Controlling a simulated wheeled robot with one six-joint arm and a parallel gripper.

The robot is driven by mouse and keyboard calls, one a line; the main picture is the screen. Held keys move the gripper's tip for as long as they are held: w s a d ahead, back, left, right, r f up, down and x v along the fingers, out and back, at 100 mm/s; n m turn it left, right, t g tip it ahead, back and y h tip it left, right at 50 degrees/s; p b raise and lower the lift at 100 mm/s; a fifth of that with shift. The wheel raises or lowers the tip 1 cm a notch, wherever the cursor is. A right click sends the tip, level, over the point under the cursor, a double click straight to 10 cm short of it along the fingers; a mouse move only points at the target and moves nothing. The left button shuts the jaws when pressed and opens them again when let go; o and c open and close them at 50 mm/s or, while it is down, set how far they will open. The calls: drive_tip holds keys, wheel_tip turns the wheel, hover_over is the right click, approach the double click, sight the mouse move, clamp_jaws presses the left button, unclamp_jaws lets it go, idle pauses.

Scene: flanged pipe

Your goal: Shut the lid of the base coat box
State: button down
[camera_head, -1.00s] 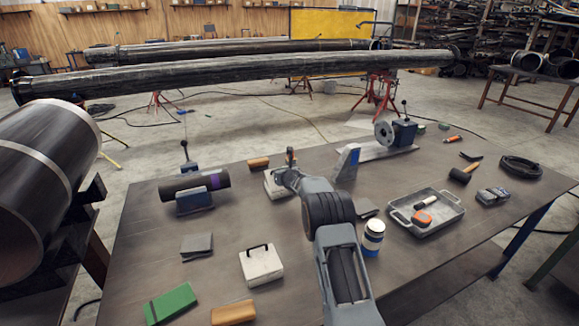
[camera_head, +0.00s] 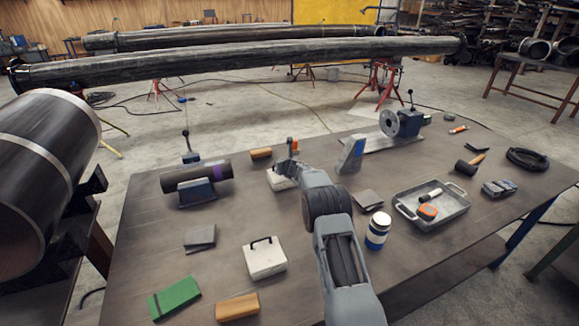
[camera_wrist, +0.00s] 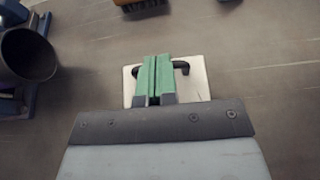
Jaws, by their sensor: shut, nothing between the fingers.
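Two white boxes with black handles are on the bench; I cannot read which is the base coat box. The far white box (camera_head: 277,181) is partly hidden behind my arm. It shows in the wrist view (camera_wrist: 193,82), with its black handle (camera_wrist: 182,67) beside the fingers. Its lid looks flat from above, but I cannot tell whether it is fully shut. My gripper (camera_wrist: 156,60) has its green fingers together and empty, over this box; contact is unclear. In the head view my gripper (camera_head: 292,148) is small. The near white box (camera_head: 264,260) looks closed.
A dark pipe piece (camera_head: 197,176) lies in a holder left of the far box. A wooden-backed brush (camera_head: 261,153) is behind it, and a blue-grey angled block (camera_head: 351,156) stands to the right. A white-and-blue jar (camera_head: 378,231) and a grey tray (camera_head: 450,216) are further right.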

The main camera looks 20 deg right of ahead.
drive_tip(key=shift+w+a, duration=0.15)
drive_tip(key=shift+a, duration=0.05)
idle(0.5)
drive_tip(key=shift+s+d+r+b, duration=0.1)
drive_tip(key=shift+s+d+b, duration=0.15)
drive_tip(key=shift+s+b, duration=0.3)
drive_tip(key=s+r+b, duration=0.2)
drive_tip(key=s+r, duration=0.6)
drive_tip(key=r, duration=0.1)
drive_tip(key=shift+s+d+r, duration=0.15)
drive_tip(key=shift+s+r, duration=0.1)
drive_tip(key=shift+r, duration=0.15)
